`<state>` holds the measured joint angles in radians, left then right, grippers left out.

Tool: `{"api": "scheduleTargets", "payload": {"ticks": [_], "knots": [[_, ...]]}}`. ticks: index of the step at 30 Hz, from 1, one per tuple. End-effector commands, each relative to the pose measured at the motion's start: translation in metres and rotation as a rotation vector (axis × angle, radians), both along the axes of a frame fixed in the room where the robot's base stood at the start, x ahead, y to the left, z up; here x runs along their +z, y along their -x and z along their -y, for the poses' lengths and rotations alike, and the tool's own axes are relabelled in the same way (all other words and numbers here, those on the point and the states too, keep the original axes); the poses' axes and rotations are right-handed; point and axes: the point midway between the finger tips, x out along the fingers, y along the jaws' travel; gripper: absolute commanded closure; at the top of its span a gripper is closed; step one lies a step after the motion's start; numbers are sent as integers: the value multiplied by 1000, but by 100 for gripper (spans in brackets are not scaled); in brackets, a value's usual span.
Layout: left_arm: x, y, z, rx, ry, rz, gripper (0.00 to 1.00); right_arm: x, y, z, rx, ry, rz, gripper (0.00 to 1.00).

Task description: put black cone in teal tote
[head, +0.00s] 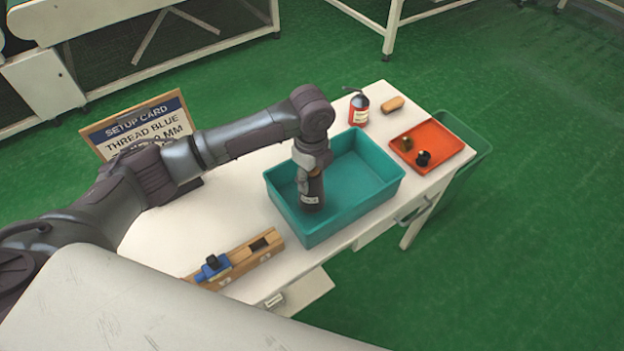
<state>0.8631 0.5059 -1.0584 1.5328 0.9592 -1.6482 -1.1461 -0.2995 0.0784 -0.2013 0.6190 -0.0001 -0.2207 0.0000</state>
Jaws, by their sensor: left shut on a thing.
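The teal tote (352,222) stands open on the white table. My left gripper (311,206) points down into the left part of the tote. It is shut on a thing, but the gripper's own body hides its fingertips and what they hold. A small black item (423,159), which may be a black cone, is in the orange tray (440,139) at the right end of the table. An olive-brown item (406,144) is beside it. My right gripper is not in view.
A red extinguisher-like bottle (359,108) and a tan block (392,104) stand behind the tote. A wooden holder (240,262) with a blue part (211,268) is at front left. A setup card (138,124) stands at the back left. A green bin (478,143) is beyond the tray.

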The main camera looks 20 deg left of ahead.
Motion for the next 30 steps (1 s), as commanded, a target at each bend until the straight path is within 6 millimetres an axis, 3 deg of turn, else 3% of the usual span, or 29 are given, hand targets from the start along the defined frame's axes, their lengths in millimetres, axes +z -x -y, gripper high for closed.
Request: {"api": "scheduleTargets", "payload": {"ticks": [4,14,15,18,30], "knots": [[-17,0,0,0,0,0,100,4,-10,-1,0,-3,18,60],[-21,0,0,0,0,1,100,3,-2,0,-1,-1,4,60],[-21,0,0,0,0,1,47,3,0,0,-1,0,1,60],[-21,0,0,0,0,1,30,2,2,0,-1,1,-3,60],[-15,-1,0,0,0,3,28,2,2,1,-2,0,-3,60]]}}
